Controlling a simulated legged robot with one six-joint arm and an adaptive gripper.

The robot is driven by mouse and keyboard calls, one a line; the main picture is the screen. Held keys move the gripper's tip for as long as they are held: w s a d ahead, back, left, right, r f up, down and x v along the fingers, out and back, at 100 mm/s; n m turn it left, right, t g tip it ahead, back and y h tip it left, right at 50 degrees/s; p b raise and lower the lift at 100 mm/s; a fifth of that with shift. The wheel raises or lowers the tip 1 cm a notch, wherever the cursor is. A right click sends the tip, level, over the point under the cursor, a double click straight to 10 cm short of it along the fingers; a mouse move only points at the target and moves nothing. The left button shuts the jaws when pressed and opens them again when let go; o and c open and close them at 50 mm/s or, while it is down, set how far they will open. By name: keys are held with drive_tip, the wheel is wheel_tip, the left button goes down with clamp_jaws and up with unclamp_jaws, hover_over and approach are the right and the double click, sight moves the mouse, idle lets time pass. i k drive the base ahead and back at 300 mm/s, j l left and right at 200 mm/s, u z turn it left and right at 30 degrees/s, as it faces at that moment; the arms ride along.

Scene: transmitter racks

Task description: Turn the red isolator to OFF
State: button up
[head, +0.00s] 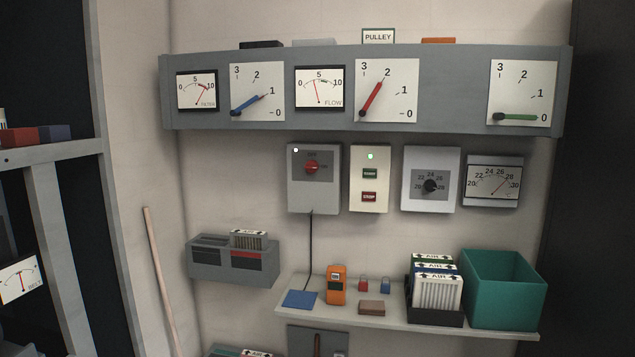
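The red isolator (312,168) is a small red rotary knob on a grey wall box, below the long grey meter panel. A label above the knob seems to read OFF, and one at its right seems to read ON. The knob's bar looks roughly level, towards the right-hand label, but it is too small to be sure. A small white lamp (296,150) shows at the box's upper left. A dark cable (310,250) runs down from the box. My gripper is not in view.
Right of the isolator are a start/stop box (370,190) with a green lamp, a dial box (431,181) and a meter (493,182). Below, a shelf (390,318) holds an orange instrument (336,285), padlocks, filters and a green bin (503,290). A pole (158,280) leans at left.

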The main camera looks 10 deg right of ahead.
sight(312, 165)
drive_tip(key=i+j, duration=0.95)
drive_tip(key=i+l+z, duration=0.05)
drive_tip(key=i, duration=0.1)
